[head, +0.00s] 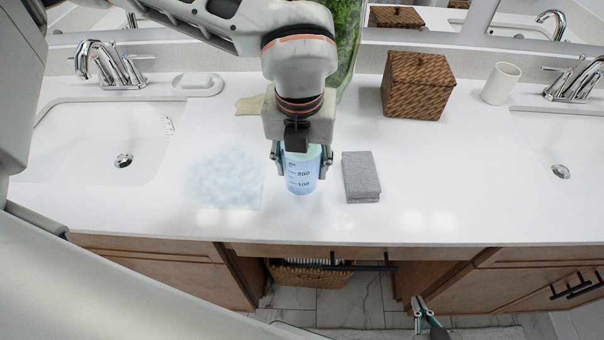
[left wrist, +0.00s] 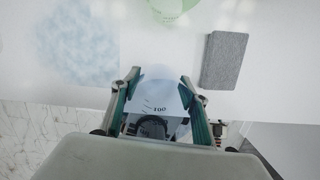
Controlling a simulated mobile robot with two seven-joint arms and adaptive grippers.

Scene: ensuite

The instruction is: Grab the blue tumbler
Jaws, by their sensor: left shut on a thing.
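The blue tumbler (head: 301,172) is translucent, with dark measuring marks, and stands near the front middle of the white counter. Whether its base touches the counter I cannot tell. My left gripper (head: 302,168) comes down from above and is shut on the tumbler, one finger on each side. The gripper covers the tumbler's top in the head view. In the left wrist view the tumbler (left wrist: 160,92) shows between the two fingers (left wrist: 158,98). My right gripper (head: 427,310) is low in front of the counter, away from the tumbler, its jaw opening unclear.
A folded grey cloth (head: 361,177) lies close right of the tumbler. A pale blue patch (head: 226,180) is on the left. A woven box (head: 417,86), a white cup (head: 501,83) and a green vase (head: 346,40) stand behind. Sinks flank the counter.

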